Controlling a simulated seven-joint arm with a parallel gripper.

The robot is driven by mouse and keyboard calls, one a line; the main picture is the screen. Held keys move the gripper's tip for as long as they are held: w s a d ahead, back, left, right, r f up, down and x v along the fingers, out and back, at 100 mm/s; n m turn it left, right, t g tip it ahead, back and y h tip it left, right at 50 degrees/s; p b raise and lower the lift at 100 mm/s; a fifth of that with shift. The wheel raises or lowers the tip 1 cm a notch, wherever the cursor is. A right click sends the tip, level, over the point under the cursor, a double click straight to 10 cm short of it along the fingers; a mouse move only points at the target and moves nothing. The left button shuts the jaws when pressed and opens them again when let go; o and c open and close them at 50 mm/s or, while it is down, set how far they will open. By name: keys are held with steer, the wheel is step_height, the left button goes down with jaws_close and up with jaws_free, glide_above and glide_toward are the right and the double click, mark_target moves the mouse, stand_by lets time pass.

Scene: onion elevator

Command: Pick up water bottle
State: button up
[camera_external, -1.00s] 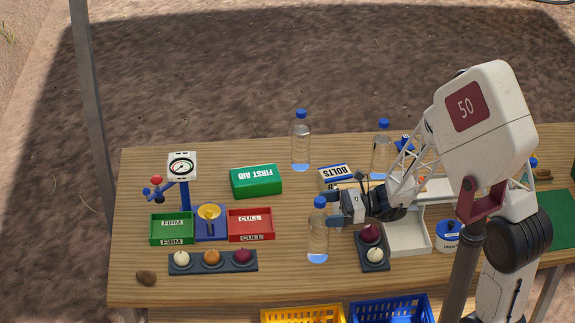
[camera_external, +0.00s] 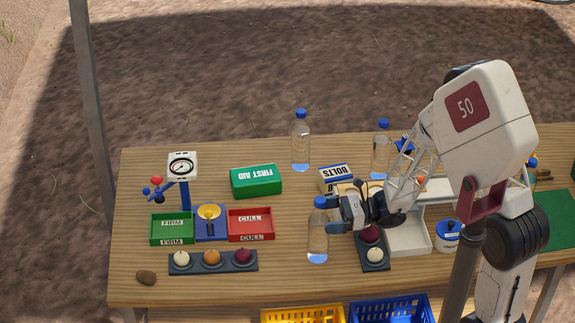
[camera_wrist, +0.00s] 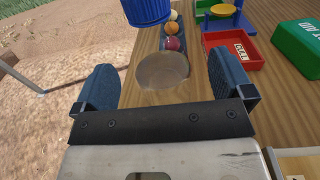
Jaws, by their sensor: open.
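A clear water bottle with a blue cap (camera_external: 318,243) stands upright near the front middle of the table. My gripper (camera_external: 332,215) is at its right side at upper-body height, with the fingertips overlapping the bottle's edge in the external view. In the wrist view, my open gripper (camera_wrist: 163,88) has one dark finger on each side. The blue cap (camera_wrist: 148,10) and the clear bottle show ahead, between the finger directions. I cannot tell whether either finger touches it. Two more water bottles stand farther back, one at the back middle (camera_external: 300,145) and one behind my arm (camera_external: 380,155).
A green first aid box (camera_external: 256,181), a bolts box (camera_external: 335,177), a red cull tray (camera_external: 250,224) and a green firm tray (camera_external: 171,229) lie left and behind. A dark onion holder (camera_external: 376,266) sits just right of the bottle. The table's front edge is close.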

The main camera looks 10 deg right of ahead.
mark_target(319, 230)
steer(key=shift+a+f, duration=0.5)
steer(key=shift+f, duration=0.25)
steer(key=shift+a+f, duration=0.5)
steer(key=shift+f, duration=0.3)
steer(key=shift+a+f, duration=0.5)
steer(key=shift+f, duration=0.25)
steer(key=c, duration=1.4)
